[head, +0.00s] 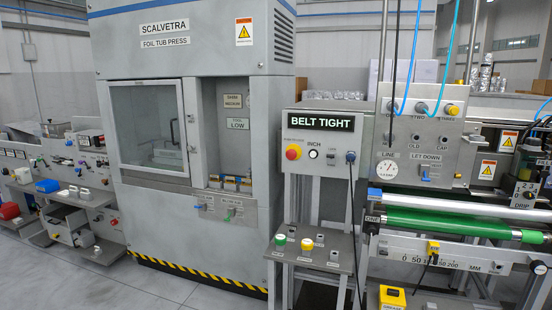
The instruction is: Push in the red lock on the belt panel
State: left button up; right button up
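The panel with the lit sign BELT TIGHT (324,122) stands right of the big grey press. On its face is a round red button on a yellow ring (293,152), the only red control I see there; I take it as the red lock. Whether it is in or out cannot be told at this size. A white button marked INCH (314,154) sits to its right, and a blue plug with a dark cable (351,156) at the panel's right side. Neither of my grippers is in view.
The grey foil tub press (262,110) stands left of the panel. A low shelf (320,255) with green and yellow-topped buttons juts out below it. A green roller (440,222) and a gauge panel (425,140) are at the right. The grey floor (150,285) in front is clear.

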aim_at(291, 154)
jog(key=i+u, duration=0.35)
jog(key=u, duration=0.15)
jog(key=i+l+u, duration=0.25)
jog(key=u, duration=0.2)
jog(key=i+l+u, duration=0.2)
jog(key=i+l, duration=1)
jog(key=l, duration=0.1)
